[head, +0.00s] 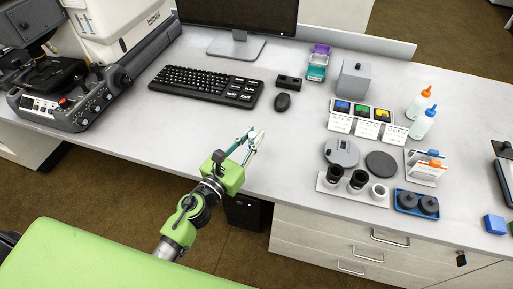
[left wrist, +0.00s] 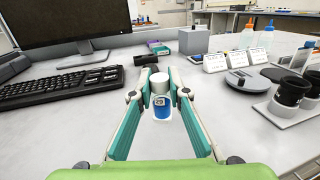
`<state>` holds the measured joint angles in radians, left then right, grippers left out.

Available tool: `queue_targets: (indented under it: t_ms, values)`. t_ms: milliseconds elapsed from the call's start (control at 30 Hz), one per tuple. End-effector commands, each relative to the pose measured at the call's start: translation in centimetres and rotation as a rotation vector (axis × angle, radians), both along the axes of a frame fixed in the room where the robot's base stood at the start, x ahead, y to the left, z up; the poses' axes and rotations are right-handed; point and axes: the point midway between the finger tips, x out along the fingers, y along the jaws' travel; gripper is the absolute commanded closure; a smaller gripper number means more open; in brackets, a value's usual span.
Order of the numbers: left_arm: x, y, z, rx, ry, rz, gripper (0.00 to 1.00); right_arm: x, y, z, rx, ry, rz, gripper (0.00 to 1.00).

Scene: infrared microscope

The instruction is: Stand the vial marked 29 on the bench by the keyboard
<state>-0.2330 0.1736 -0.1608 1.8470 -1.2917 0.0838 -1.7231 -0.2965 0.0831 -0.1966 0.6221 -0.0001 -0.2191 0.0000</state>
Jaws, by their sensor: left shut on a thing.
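My left gripper (head: 250,137) is over the front part of the bench, to the right of and nearer than the keyboard (head: 206,85). In the left wrist view its fingers (left wrist: 161,88) are shut on a vial (left wrist: 161,109) with a white cap and a blue body. The vial looks upright between the fingertips. A small pale mark shows on it, too small to read surely. I cannot tell whether its base touches the bench. In the head view the fingers largely hide the vial. My right gripper is not in view.
The bench (head: 226,119) is clear between keyboard and front edge. A mouse (head: 282,102) and a dark small block (head: 289,82) lie right of the keyboard. A monitor (head: 240,15) stands behind. Labelled cards, bottles (head: 422,124), discs and a holder with black cylinders (head: 334,175) fill the right side.

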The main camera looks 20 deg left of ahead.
Motion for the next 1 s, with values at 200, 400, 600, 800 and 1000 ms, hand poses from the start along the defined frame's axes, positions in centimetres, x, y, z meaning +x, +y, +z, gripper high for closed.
queue_targets:
  t_ms: [200, 400, 600, 800, 1000]
  values:
    - [1.2, -0.6, -1.7, 0.0, 0.0, 0.001, 1.0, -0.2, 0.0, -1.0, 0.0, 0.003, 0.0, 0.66]
    - [1.7, -0.9, -4.6, -0.006, 0.003, 0.004, 1.0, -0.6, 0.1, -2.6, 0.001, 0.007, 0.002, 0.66]
    - [1.6, -0.9, -5.2, 0.001, -0.001, 0.0, 1.0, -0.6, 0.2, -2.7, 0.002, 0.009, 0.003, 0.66]
    - [1.6, -0.9, -5.3, 0.001, 0.0, 0.0, 1.0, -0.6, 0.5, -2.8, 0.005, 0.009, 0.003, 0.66]
    - [1.6, -0.8, -5.5, 0.001, 0.0, 0.0, 0.68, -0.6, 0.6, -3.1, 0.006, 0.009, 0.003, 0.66]
